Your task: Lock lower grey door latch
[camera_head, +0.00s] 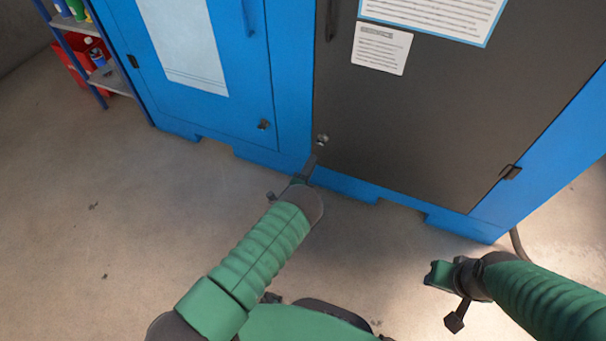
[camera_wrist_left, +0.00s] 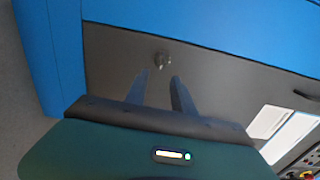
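The grey door (camera_head: 430,110) is closed in the blue cabinet. Its lower latch (camera_head: 321,140) is a small metal knob near the door's lower left corner. It also shows in the left wrist view (camera_wrist_left: 162,59), just beyond the fingertips. My left gripper (camera_head: 311,162) is just below the latch in the head view. In the left wrist view its two fingers (camera_wrist_left: 161,76) are apart with nothing between them, pointing at the latch with a small gap. My right gripper (camera_head: 447,290) is low at the right, away from the cabinet; its finger opening cannot be made out.
A blue door (camera_head: 235,80) with its own lower latch (camera_head: 264,125) is to the left. A shelf (camera_head: 105,75) with bottles and a red bin (camera_head: 82,62) stands at the far left. The concrete floor (camera_head: 120,220) in front is clear. A dark hose (camera_head: 517,243) lies at the right.

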